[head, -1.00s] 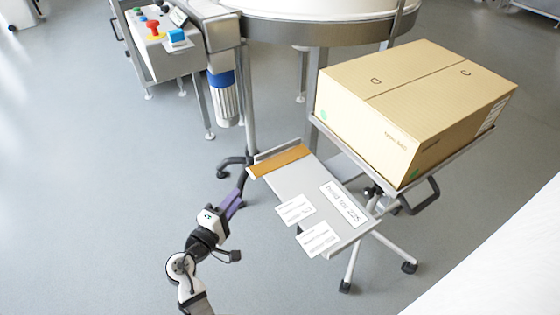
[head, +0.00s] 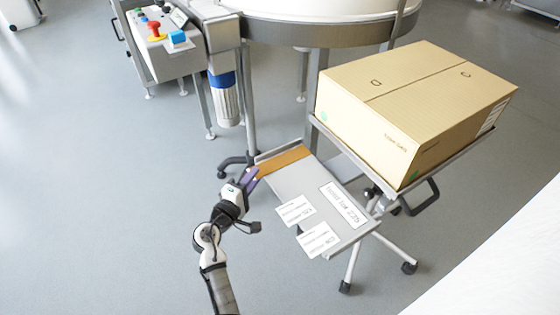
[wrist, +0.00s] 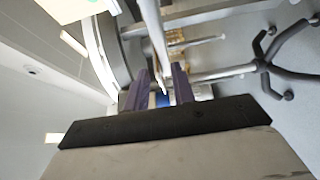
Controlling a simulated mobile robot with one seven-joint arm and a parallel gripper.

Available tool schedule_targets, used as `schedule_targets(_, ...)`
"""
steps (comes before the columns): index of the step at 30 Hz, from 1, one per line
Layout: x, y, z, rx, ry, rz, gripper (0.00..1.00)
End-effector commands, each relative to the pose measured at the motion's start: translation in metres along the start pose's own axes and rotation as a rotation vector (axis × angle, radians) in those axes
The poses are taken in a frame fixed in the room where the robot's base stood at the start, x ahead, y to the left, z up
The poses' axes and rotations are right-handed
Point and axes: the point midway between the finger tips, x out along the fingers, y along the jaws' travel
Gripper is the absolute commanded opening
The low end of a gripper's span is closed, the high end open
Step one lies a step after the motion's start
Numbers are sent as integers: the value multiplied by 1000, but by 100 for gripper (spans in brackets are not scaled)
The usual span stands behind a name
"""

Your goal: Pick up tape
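An orange-brown strip (head: 286,159), the only thing in view that could be the tape, lies along the upper-left end of a grey tray (head: 290,186) in the head view. My gripper (head: 251,176) is at the left end of that strip, its purple fingers pointing at it. I cannot tell whether they touch it. In the wrist view my gripper (wrist: 160,86) has its two purple fingers apart, with no object clearly held between them. A blue patch shows behind the gap.
A large cardboard box (head: 410,105) sits on a wheeled stand right of the tray. White labels (head: 345,204) lie on the tray. A round machine table (head: 322,32) and a control panel (head: 165,40) stand behind. The floor at left is clear.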

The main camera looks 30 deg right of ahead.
Motion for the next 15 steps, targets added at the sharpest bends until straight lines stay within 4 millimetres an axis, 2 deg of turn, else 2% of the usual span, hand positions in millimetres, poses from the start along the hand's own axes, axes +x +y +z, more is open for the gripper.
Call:
schedule_targets(1,0,0,0,0,0,0,18)
schedule_targets(5,0,0,0,0,0,0,1)
schedule_targets(15,0,0,0,0,0,0,0)
